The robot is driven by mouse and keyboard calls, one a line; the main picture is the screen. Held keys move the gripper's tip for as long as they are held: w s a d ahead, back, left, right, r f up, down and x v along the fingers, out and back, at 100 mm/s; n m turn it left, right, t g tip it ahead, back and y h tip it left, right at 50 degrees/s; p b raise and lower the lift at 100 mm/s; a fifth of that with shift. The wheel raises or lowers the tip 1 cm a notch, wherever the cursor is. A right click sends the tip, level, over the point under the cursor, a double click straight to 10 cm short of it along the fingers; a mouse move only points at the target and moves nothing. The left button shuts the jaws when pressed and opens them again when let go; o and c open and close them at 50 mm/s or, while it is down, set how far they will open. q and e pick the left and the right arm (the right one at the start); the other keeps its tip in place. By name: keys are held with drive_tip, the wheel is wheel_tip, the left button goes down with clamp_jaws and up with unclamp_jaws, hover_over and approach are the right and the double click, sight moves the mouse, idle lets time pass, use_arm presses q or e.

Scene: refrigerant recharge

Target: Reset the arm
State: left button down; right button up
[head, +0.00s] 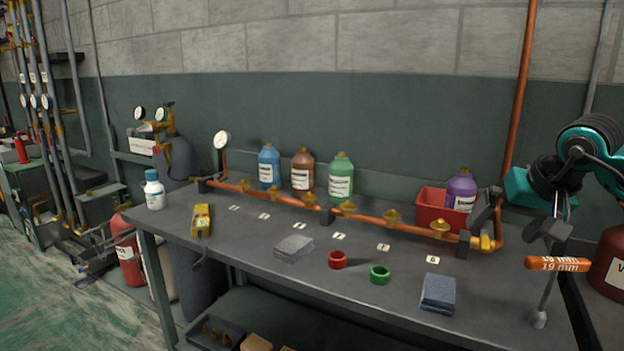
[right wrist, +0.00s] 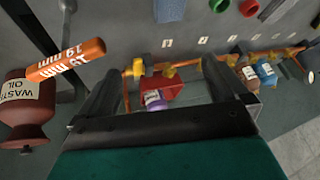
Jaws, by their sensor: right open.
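My right arm comes in from the right in the head view, and its gripper (head: 520,222) is above the right end of the bench (head: 380,285). The right gripper is open. In the right wrist view its two fingers (right wrist: 163,68) stand apart with nothing held between them. A tool with an orange handle marked 19 mm (head: 558,264) stands at the bench's right end, below and beside the gripper. The handle also shows at the left of the right wrist view (right wrist: 65,60), outside the fingers. My left gripper is not in view.
A copper pipe with brass valves (head: 392,216) runs along the bench. A red bin (head: 430,206) with a purple bottle (head: 460,190) is near the gripper. Blue, brown and green bottles (head: 341,178) stand behind the pipe. Red and green rings (head: 380,274) and a blue cloth (head: 438,293) lie in front.

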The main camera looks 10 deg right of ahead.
drive_tip(key=a+f+m+t+y+p, duration=0.1)
drive_tip(key=a+f+m+y, duration=0.3)
drive_tip(key=a+m, duration=0.5)
drive_tip(key=s+a+f+m+t+y, duration=0.1)
drive_tip(key=a+f+m+t+y, duration=0.1)
drive_tip(key=a+m+y, duration=0.65)
drive_tip(key=a+f+m+t+y+p, duration=0.1)
drive_tip(key=a+f+m+y, duration=0.4)
drive_tip(key=a, duration=0.6)
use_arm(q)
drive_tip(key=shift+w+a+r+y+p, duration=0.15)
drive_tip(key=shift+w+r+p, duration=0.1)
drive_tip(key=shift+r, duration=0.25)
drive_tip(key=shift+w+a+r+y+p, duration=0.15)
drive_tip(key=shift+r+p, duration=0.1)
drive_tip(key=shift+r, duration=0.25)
use_arm(e)
drive_tip(key=s+d+f+n+h, duration=0.2)
drive_tip(key=s+f+n+h, duration=0.5)
drive_tip(key=f+n, duration=0.4)
drive_tip(key=s+d+f+n+h, duration=0.1)
drive_tip(key=s+f+n+h, duration=0.7)
drive_tip(key=n, duration=1.1)
wheel_tip(320, 180, down, 4)
drive_tip(key=shift+d+f+t, duration=0.1)
drive_tip(key=shift+d+t, duration=0.2)
drive_tip(key=shift+d, duration=0.1)
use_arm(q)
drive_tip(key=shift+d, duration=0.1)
